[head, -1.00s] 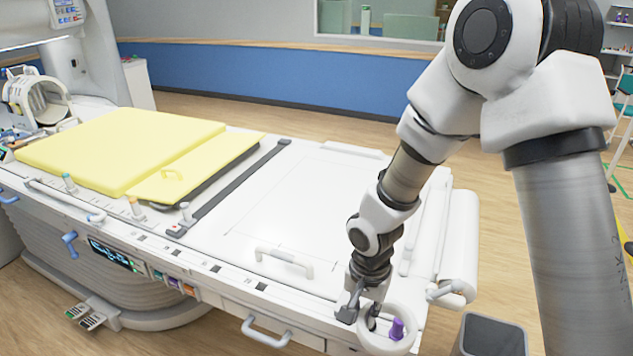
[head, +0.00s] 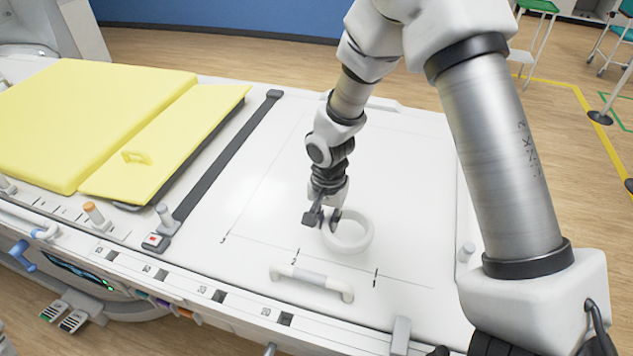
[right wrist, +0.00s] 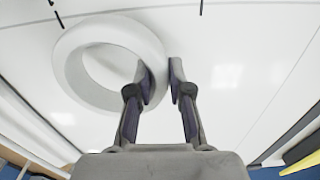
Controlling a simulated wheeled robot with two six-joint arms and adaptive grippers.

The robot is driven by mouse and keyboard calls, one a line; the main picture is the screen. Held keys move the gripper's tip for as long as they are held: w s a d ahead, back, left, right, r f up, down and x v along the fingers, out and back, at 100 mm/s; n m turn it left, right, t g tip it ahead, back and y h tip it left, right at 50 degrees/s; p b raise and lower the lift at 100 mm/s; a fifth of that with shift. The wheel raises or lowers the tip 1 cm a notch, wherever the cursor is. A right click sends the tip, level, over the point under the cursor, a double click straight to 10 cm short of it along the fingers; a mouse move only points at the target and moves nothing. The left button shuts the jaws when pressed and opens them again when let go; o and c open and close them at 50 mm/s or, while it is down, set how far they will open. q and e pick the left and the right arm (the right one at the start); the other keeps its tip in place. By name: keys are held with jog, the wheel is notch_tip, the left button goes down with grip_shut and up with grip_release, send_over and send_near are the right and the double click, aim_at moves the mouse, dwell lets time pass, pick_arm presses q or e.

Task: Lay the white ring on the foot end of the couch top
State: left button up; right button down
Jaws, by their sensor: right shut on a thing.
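The white ring (head: 364,242) is at the bare end of the white couch top (head: 410,185), inside a thin printed outline. My left gripper is not in view.
A white handle (head: 312,281) stands near the couch's front edge, close to the ring. A dark strap (head: 225,155) crosses the couch, with yellow pads (head: 90,120) beyond it at left. The couch top behind and right of the ring is clear.

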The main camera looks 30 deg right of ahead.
jog(key=p, duration=0.3)
send_over(309, 206)
jog(key=shift+s+a+f, duration=0.1)
jog(key=shift+s+f, duration=0.1)
jog(key=shift+f, duration=0.65)
jog(key=shift+w+f, duration=0.1)
jog(key=shift+w, duration=0.3)
jog(key=f, duration=0.1)
jog(key=f+p, duration=0.1)
jog(key=shift+s+f, duration=0.3)
jog(key=shift+f, duration=0.1)
jog(key=shift+w+f, duration=0.25)
jog(key=shift+f, duration=0.05)
jog(key=c, duration=1.1)
grip_release()
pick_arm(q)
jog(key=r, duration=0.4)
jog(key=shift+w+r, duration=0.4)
pick_arm(e)
jog(key=shift+s+r, duration=0.15)
jog(key=shift+r, duration=0.1)
